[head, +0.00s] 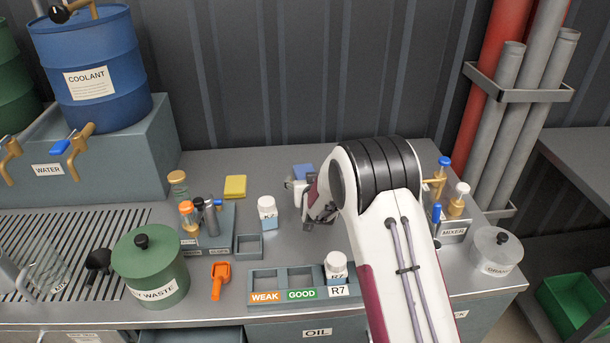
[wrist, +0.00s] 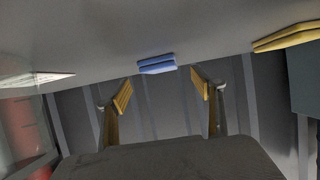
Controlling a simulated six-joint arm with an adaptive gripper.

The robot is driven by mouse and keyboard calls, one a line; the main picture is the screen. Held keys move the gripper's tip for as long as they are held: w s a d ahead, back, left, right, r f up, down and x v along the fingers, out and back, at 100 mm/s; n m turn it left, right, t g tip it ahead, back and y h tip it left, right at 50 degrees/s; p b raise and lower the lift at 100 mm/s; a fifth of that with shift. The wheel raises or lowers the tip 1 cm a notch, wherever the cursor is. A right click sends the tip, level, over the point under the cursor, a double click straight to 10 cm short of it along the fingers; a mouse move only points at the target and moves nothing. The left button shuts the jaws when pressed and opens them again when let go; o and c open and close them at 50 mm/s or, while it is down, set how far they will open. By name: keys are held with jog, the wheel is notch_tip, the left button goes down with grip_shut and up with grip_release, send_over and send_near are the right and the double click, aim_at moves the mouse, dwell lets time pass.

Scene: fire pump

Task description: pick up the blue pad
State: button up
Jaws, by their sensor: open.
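The blue pad (head: 303,172) lies on the grey bench towards the back wall, just beyond my gripper in the head view. In the wrist view the blue pad (wrist: 157,64) shows as a small stacked block above and between the two yellow-faced fingers. My gripper (wrist: 162,95) is open, its fingers spread apart with nothing between them. In the head view my gripper (head: 300,195) is low over the bench, partly hidden by my arm. Its fingertips look near the pad but apart from it.
A yellow pad (head: 235,187) lies left of the blue one; it also shows in the wrist view (wrist: 290,38). A white-capped bottle (head: 267,212) stands front left of my gripper. A bottle rack (head: 210,240) stands farther left. The back wall (head: 270,80) rises behind the bench.

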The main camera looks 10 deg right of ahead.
aim_at(299, 170)
jog(key=shift+w+f, duration=0.3)
jog(key=shift+w, duration=0.3)
jog(key=shift+w, duration=0.15)
jog(key=shift+w+f, duration=0.25)
jog(key=shift+w, duration=1.05)
jog(key=shift+x, duration=1.15)
jog(key=c, duration=1)
